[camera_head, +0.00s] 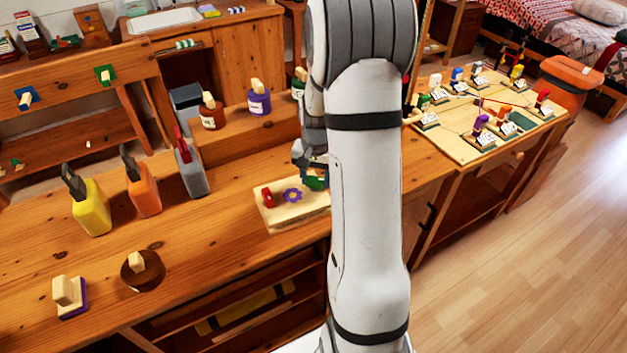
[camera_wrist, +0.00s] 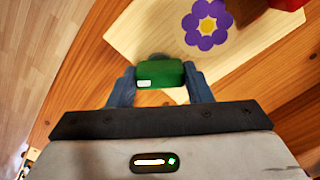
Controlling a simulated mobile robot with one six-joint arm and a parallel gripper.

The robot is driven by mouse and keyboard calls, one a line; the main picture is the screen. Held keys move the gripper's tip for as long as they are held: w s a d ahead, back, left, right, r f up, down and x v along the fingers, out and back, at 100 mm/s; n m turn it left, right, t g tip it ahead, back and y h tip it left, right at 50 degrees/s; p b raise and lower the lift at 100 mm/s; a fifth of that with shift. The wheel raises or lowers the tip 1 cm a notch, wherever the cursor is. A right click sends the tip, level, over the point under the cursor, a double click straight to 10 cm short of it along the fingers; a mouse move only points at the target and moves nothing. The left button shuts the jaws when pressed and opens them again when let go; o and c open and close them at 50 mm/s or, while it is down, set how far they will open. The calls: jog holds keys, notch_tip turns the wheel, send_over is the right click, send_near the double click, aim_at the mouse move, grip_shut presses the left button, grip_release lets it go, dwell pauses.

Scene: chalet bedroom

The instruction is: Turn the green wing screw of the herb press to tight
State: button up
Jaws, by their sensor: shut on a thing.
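The herb press is a pale wooden board (camera_head: 287,212) on the wooden counter, with a purple flower (camera_head: 292,195) and a red part (camera_head: 267,198) on it. The board also shows in the wrist view (camera_wrist: 150,38), with the purple flower (camera_wrist: 207,24) near its top. The green wing screw (camera_wrist: 160,73) sits between the two fingers of my gripper (camera_wrist: 160,88), which is shut on it. In the head view the green screw (camera_head: 316,181) shows partly below my gripper (camera_head: 312,165), and my arm hides the board's right end.
Yellow (camera_head: 90,206), orange (camera_head: 143,188) and grey (camera_head: 190,170) containers stand left of the press. A brown round piece (camera_head: 142,271) and a block (camera_head: 68,296) lie at the front left. Jars (camera_head: 212,112) stand behind. A board with labelled pegs (camera_head: 470,135) lies to the right.

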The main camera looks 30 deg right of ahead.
aim_at(316, 178)
jog(key=m+b, duration=0.1)
jog(key=m, duration=0.4)
jog(key=shift+m, duration=0.3)
jog(key=m+b, duration=0.1)
jog(key=m, duration=0.3)
jog(key=shift+m, duration=0.3)
jog(key=o, duration=1)
notch_tip(316, 178, up, 8)
jog(key=shift+f, duration=0.1)
dwell(0.4)
